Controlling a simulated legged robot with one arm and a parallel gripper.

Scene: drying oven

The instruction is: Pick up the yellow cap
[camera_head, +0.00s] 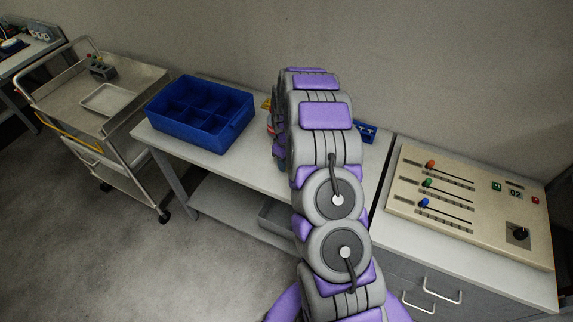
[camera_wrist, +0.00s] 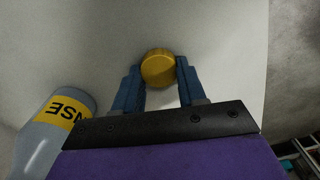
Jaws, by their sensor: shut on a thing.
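The yellow cap (camera_wrist: 158,67) is a round, ridged disc. In the wrist view it sits between the tips of my gripper (camera_wrist: 157,78), whose blue fingers are shut on it from both sides. A pale surface lies behind the cap; I cannot tell whether the cap touches it. In the head view my own arm hides the gripper and the cap.
A grey bottle (camera_wrist: 55,130) with a yellow label is close left of my gripper in the wrist view. A blue compartment bin (camera_head: 201,112) stands on the white table (camera_head: 263,169). A slider panel (camera_head: 470,205) is at right, a metal cart (camera_head: 100,95) at left.

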